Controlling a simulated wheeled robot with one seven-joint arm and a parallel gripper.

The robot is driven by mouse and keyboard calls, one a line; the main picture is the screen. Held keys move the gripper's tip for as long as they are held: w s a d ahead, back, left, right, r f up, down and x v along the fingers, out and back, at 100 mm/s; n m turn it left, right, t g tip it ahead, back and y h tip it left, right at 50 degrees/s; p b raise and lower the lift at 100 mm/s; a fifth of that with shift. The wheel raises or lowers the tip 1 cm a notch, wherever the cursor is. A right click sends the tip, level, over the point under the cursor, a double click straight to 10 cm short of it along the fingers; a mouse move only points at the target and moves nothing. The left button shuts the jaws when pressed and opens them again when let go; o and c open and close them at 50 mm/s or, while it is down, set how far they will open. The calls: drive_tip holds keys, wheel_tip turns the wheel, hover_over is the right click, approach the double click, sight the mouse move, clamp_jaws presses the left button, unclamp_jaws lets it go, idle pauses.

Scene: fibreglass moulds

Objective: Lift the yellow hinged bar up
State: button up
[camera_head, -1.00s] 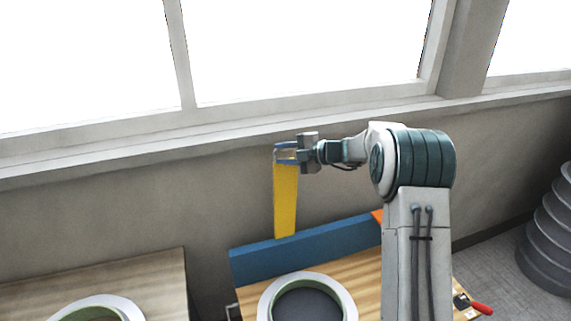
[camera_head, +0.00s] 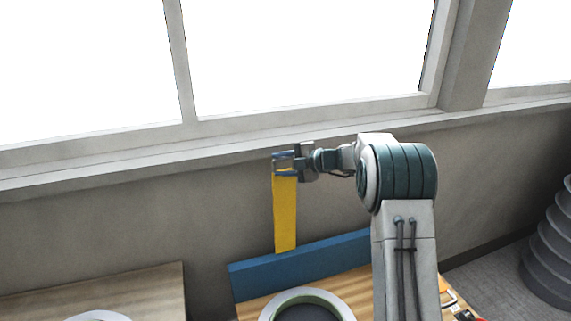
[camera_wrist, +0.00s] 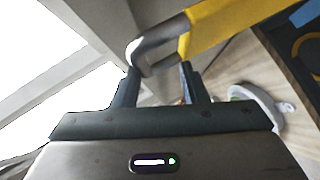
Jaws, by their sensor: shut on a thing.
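The yellow hinged bar (camera_head: 285,212) stands nearly upright in the head view, its lower end at the blue block (camera_head: 300,267) on the wooden table. My gripper (camera_head: 285,162) is at the bar's top end, reaching in from the right. In the wrist view, my gripper (camera_wrist: 160,82) has its fingers around a grey metal handle (camera_wrist: 157,43) fixed to the end of the yellow bar (camera_wrist: 225,25). The hinge itself is not clear in either view.
A round white mould (camera_head: 305,306) lies on the table in front of the blue block. Another wooden table (camera_head: 120,288) stands at the left. A wall with a window ledge (camera_head: 230,142) is close behind the bar. A dark ribbed column (camera_head: 553,250) stands at the right.

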drive_tip(key=v, duration=1.3)
drive_tip(key=shift+s+d, duration=0.2)
drive_tip(key=shift+d, duration=0.1)
drive_tip(key=shift+d+r, duration=0.1)
